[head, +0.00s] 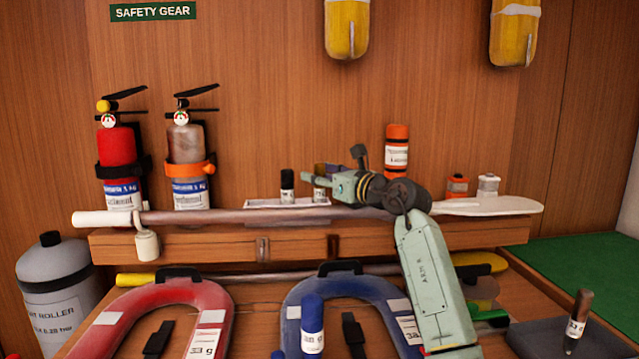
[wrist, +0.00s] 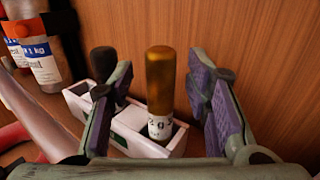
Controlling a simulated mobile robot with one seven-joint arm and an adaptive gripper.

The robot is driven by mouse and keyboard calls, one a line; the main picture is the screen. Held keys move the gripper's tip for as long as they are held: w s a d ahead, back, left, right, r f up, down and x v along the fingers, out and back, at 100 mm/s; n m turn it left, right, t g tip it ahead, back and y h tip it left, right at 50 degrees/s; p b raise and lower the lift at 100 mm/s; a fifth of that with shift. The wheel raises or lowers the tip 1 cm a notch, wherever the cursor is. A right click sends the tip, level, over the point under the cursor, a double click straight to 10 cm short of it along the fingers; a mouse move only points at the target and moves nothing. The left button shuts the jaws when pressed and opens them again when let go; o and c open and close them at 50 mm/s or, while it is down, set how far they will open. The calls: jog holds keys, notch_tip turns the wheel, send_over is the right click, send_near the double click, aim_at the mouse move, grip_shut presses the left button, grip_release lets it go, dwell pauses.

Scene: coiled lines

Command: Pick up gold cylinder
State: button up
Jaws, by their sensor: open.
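The gold cylinder (wrist: 160,82) stands upright in a white holder (wrist: 75,100) in the wrist view, with a white label round its lower part. My gripper (wrist: 151,84) is open, with one purple-padded finger to the left of the cylinder and one to the right. Gaps show on both sides, so nothing is gripped. In the head view my gripper (head: 314,174) is at the shelf, in front of the cylinder's upper part. The cylinder's label (head: 320,195) shows below my fingers there.
A black-topped cylinder (head: 287,186) stands close left in the same holder. A long pole (head: 240,216) runs along the shelf front. Two extinguishers (head: 118,160) (head: 187,160) stand left; an orange canister (head: 397,150) stands right. The wooden wall is close behind.

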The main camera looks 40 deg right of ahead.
jog(key=shift+w, duration=0.35)
jog(key=shift+c, duration=0.3)
grip_shut()
